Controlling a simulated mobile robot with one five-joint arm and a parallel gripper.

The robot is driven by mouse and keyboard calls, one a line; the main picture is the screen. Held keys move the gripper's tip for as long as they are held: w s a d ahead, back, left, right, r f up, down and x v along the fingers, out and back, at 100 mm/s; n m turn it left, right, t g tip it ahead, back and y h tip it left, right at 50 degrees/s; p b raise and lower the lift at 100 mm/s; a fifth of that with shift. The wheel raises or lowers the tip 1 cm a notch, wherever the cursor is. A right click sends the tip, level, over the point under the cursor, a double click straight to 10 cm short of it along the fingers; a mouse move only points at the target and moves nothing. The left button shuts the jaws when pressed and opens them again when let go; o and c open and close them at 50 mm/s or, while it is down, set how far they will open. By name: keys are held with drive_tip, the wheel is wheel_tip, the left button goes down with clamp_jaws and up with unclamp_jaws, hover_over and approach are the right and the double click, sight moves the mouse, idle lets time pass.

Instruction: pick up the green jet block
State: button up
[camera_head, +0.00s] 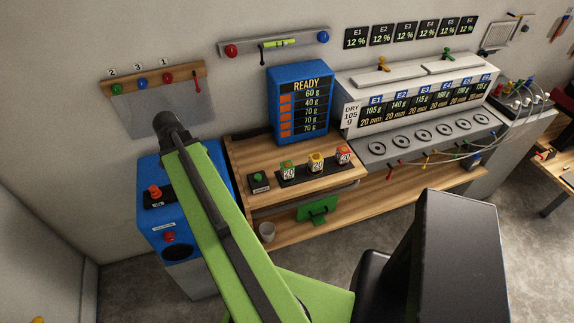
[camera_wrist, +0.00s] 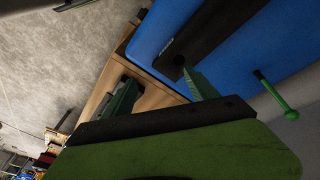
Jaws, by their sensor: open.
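The green block (camera_head: 288,169), with a white face marked 20, stands upright at the left of a row of three on a black strip (camera_head: 317,172) on the wooden bench. A yellow block (camera_head: 316,162) and a red block (camera_head: 344,155) stand to its right. My gripper (camera_wrist: 158,78) shows in the wrist view with its two fingers spread apart and nothing between them. It is beside a blue surface, with wood behind. The green block cannot be made out there. In the head view my green arm reaches up at the left of the bench; the fingers cannot be made out.
A blue READY board (camera_head: 302,100) stands behind the blocks. A green button box (camera_head: 259,182) is left of the strip. A grey machine (camera_head: 430,135) is to the right.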

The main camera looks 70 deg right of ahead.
drive_tip(key=s+d+r+m+g+p, duration=0.15)
drive_tip(key=s+d+r+m, duration=0.25)
drive_tip(key=s+d+m, duration=0.55)
drive_tip(key=p, duration=0.1)
approach(290, 169)
drive_tip(key=shift+m+g, duration=0.25)
drive_tip(key=shift+m, duration=0.1)
drive_tip(key=b+x, duration=0.4)
drive_tip(key=b, duration=0.1)
drive_tip(key=w+d+b+x, duration=0.1)
drive_tip(key=b+x, duration=0.3)
drive_tip(key=b, duration=0.2)
drive_tip(key=w+b+x, duration=0.1)
drive_tip(key=b+x, duration=0.4)
drive_tip(key=shift+d+f, duration=0.2)
drive_tip(key=shift+d, duration=0.15)
drive_tip(key=shift+r, duration=0.2)
clamp_jaws()
